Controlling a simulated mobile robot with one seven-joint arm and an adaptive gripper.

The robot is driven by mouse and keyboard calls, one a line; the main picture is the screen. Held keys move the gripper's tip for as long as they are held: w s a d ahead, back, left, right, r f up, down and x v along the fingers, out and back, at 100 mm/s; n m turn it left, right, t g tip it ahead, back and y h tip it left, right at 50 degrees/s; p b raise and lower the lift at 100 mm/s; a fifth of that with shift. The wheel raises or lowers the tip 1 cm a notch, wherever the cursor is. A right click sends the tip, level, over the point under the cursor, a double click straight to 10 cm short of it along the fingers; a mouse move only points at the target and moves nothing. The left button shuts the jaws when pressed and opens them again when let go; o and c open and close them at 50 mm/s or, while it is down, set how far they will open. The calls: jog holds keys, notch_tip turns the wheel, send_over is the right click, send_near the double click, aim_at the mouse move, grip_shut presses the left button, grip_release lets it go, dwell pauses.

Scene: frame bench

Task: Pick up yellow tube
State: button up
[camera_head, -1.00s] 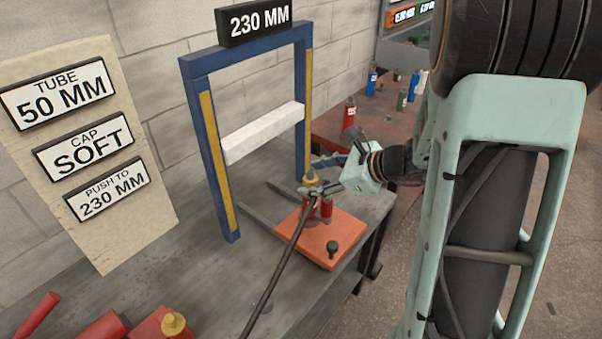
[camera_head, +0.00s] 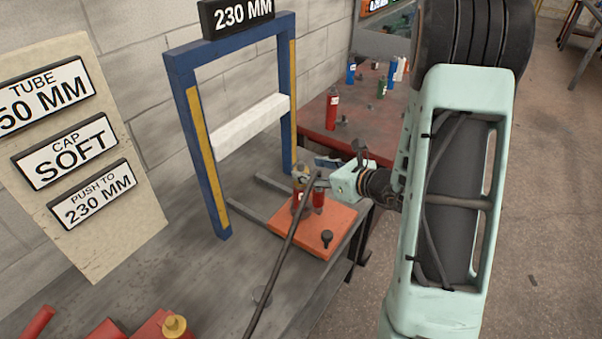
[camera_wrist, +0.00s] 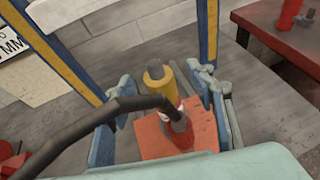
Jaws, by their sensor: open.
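The yellow tube (camera_wrist: 157,78) stands roughly upright in the wrist view, with a dark hollow top. It is above red parts on an orange plate (camera_wrist: 150,143). My gripper (camera_wrist: 167,88) is open, with one blue-grey finger on each side of the tube and visible gaps. I cannot tell whether a finger touches the tube.
A black hose (camera_head: 282,255) crosses in front of the red parts and passes close to the left finger. A blue frame (camera_head: 197,150) with a white crossbar (camera_head: 250,125) stands behind. Another yellow-topped piece (camera_head: 174,326) is at lower left. A red bottle (camera_head: 331,108) stands on the back table.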

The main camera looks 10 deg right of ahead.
aim_at(304, 171)
jog(key=x, duration=0.4)
jog(key=shift+a+f, duration=0.25)
jog(key=shift+f, duration=0.25)
grip_shut()
